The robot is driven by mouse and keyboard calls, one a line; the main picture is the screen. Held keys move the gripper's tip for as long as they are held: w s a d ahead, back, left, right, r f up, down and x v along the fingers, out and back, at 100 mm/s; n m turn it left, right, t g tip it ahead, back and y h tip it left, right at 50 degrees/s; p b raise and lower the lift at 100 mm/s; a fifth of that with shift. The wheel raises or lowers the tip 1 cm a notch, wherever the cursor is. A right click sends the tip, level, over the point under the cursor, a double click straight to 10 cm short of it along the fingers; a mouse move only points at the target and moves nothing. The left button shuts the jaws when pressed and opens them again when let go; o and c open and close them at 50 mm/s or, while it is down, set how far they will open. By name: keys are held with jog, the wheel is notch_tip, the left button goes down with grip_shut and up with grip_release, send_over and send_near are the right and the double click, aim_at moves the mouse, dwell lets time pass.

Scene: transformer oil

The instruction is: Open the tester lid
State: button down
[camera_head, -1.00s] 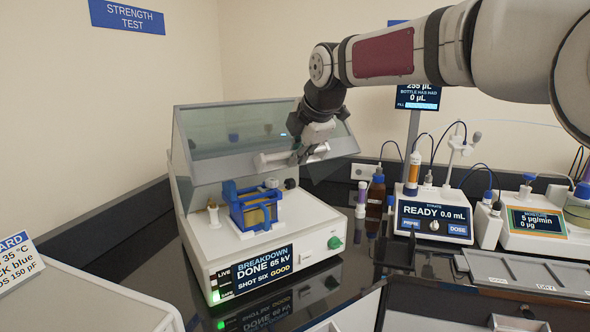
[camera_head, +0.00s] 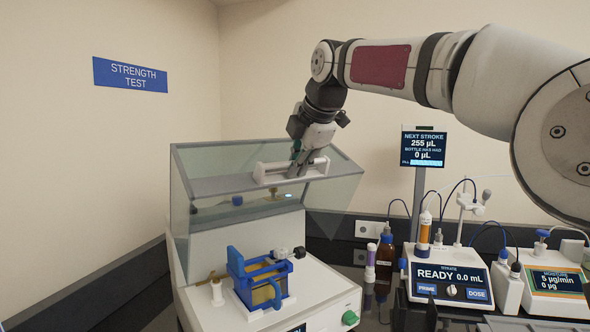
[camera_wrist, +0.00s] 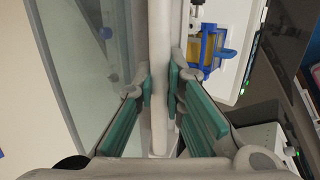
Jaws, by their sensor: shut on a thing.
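The tester (camera_head: 330,292) is a white box with a clear, grey-tinted lid (camera_head: 215,185) that stands raised above its chamber. A white bar handle (camera_head: 270,173) is fixed on the lid's face. My gripper (camera_head: 305,168) is at the handle's right part. In the wrist view, the teal pads of my gripper (camera_wrist: 160,95) are shut on the handle (camera_wrist: 158,30), one on each side. A blue-framed test cell with yellow oil (camera_head: 262,288) sits in the chamber below the lid; it also shows in the wrist view (camera_wrist: 205,46).
A brown bottle (camera_head: 386,262) and a titrator reading READY (camera_head: 450,278) stand to the right of the tester. A dosing screen (camera_head: 423,148) stands on a post behind them. The wall behind carries a blue STRENGTH TEST sign (camera_head: 130,75).

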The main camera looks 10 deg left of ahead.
jog(key=c, duration=1.9)
grip_release()
jog(key=v, duration=1.2)
